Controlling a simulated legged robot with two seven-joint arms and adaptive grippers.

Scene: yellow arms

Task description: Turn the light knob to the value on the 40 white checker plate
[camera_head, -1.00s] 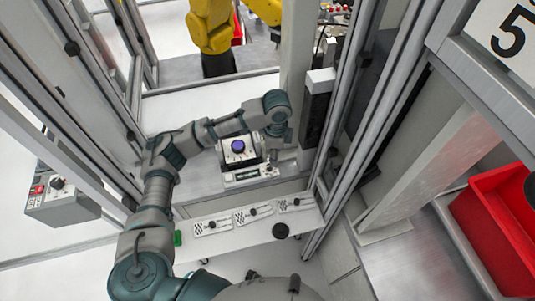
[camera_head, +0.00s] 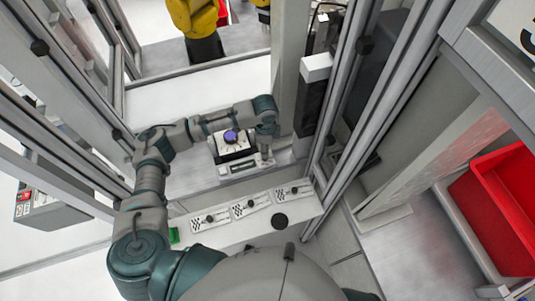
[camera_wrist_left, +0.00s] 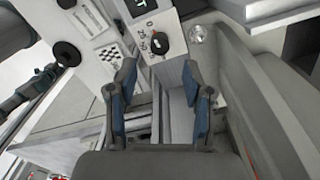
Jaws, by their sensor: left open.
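The light knob (camera_wrist_left: 162,43) is black with a red mark. It sits on a white numbered panel, beside a black label ending in "T", in the left wrist view. My left gripper (camera_wrist_left: 160,72) is open, its two fingers apart just below the knob in that view, with nothing between them. In the head view my left gripper (camera_head: 266,154) points down at the right end of the panel (camera_head: 238,168), hiding the knob. Three white checker plates (camera_head: 211,219) lie in a row on the front shelf.
A black round knob (camera_head: 279,221) and a green piece (camera_head: 174,235) sit on the shelf. Metal frame posts (camera_head: 345,110) close the right side. A red bin (camera_head: 500,210) is at far right.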

